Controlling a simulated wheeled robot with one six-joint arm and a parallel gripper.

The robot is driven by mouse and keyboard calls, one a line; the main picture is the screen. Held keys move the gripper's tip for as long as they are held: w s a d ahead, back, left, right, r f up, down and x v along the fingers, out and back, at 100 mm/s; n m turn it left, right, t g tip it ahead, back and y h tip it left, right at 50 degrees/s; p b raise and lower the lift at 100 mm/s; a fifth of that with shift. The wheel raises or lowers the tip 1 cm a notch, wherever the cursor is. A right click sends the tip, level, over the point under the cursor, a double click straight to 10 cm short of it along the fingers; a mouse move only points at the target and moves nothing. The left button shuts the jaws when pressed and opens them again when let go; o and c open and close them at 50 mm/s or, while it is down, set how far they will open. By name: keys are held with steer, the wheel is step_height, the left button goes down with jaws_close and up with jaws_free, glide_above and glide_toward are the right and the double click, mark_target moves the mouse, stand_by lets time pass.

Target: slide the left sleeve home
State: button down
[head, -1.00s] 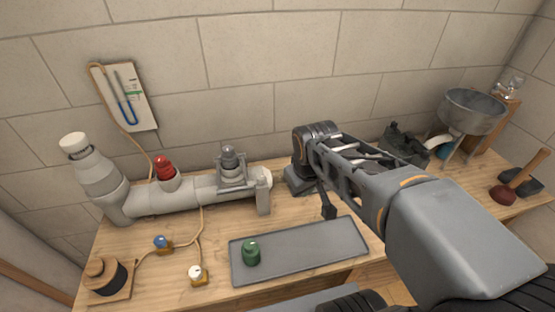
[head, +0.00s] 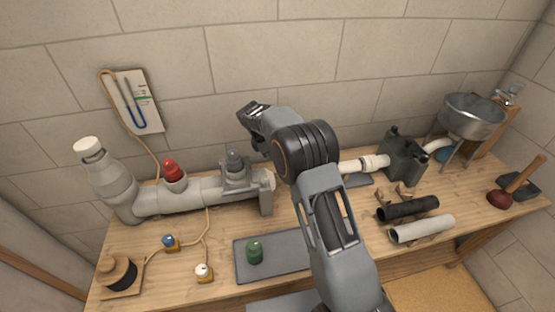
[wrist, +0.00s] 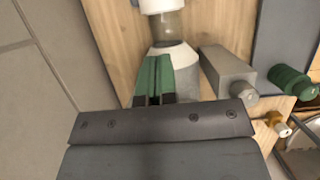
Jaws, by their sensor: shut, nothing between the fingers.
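My gripper (head: 248,112) is raised near the wall, above the right end of the grey pipe run (head: 200,190). In the wrist view its green fingertips (wrist: 154,62) are shut and empty, in line with a pale grey tapered pipe end (wrist: 174,62); I cannot tell the gap. Beyond that end is a short brownish, see-through-looking pipe length (wrist: 168,28), then a white sleeve (wrist: 160,5) cut off by the top edge. In the head view another white collar (head: 368,163) shows right of my arm. My arm hides the stretch between, so I cannot confirm which is the left sleeve.
A grey block (wrist: 228,72) stands beside the pipe end. A tray (head: 245,275) holds a green cylinder (head: 254,252). A red cap (head: 172,169) tops the pipe run.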

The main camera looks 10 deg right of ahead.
steer(key=p+x, duration=0.1)
steer(key=x, duration=0.8)
steer(key=shift+f, duration=0.1)
